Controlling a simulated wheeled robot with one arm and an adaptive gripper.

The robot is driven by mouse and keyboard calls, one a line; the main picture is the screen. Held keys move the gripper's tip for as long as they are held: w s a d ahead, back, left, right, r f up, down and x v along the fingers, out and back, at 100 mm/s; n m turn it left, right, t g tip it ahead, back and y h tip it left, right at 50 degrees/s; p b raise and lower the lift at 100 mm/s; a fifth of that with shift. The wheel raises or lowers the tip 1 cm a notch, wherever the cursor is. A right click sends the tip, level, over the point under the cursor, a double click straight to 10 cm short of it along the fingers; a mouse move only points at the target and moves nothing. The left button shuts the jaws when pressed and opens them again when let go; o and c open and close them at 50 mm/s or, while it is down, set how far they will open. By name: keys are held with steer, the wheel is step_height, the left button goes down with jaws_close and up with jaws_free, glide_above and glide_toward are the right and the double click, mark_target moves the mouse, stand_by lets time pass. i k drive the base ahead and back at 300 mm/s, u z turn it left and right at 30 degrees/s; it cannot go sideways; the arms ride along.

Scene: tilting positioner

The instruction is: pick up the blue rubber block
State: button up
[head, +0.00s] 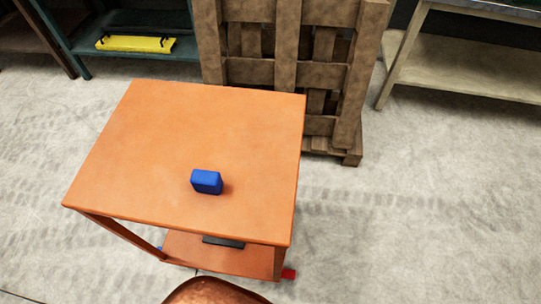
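The blue rubber block (206,181) is a small block with rounded edges. It lies on the orange top of a small table (190,125), a little right of the middle and toward the near edge. Nothing touches it and all of it that faces the camera shows clearly. My gripper is not in the head view.
The table has a lower shelf (221,254) with a dark flat object (223,241) on it. A wooden pallet (285,45) stands behind. A yellow object (135,43) lies on a teal shelf at the back left. The table top around the block is clear, and floor is open to the right.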

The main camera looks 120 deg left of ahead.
mark_target(202, 181)
steer(key=u, duration=5.9)
steer(key=k, duration=0.8)
steer(key=u, duration=0.55)
